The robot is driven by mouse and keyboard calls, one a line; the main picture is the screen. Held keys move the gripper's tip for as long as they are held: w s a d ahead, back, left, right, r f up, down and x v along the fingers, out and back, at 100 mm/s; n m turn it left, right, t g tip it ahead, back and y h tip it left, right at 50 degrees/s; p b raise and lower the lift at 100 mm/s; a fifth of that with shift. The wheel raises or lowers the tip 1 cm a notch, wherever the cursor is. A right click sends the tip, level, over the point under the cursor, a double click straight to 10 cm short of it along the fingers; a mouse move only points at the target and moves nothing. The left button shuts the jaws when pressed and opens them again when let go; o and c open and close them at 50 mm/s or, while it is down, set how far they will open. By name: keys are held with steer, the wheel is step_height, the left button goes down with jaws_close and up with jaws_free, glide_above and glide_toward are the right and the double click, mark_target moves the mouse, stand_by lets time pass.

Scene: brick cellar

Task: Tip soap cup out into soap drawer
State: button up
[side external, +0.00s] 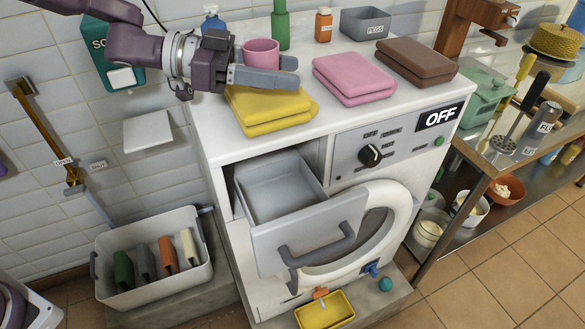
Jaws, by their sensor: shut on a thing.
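A pink cup (262,52), which I take for the soap cup, is between the fingers of my gripper (268,70). The cup looks upright. My gripper is shut on it above the folded yellow towel on top of the washing machine (225,145). I cannot tell whether the cup touches the towel, and the cup's inside is not visible. The grey soap drawer (275,192) is pulled out of the machine's front, below and in front of my gripper. Its tray looks empty.
Folded yellow (268,108), pink (353,78) and brown (416,62) towels lie on the machine top. Behind them stand a green bottle (281,28), an orange bottle (323,25) and a grey PEGS box (365,23). A white bin (205,265) stands at the lower left.

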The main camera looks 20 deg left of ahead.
steer(key=shift+f, duration=0.25)
steer(key=shift+s+d+r+m, duration=0.1)
steer(key=shift+m, duration=0.2)
steer(key=shift+s+d+m+y, duration=0.3)
steer(key=shift+s+m+y, duration=0.1)
steer(key=shift+m+y, duration=0.2)
steer(key=shift+s+d+f+m+t+y, duration=0.25)
steer(key=shift+d+f+m+t+y, duration=0.1)
steer(key=shift+m, duration=0.15)
steer(key=shift+s+d+r+m+y, duration=0.15)
steer(key=shift+s+d+m+y, duration=0.25)
steer(key=shift+m, duration=0.3)
steer(key=shift+s+d+f+m+t+y, duration=0.35)
steer(key=shift+s+f+m, duration=0.1)
steer(key=shift+m, duration=0.15)
steer(key=shift+r, duration=0.1)
steer(key=shift+r+m+t+y, duration=0.2)
steer(key=shift+m+t+y, duration=0.1)
steer(key=shift+m, duration=0.2)
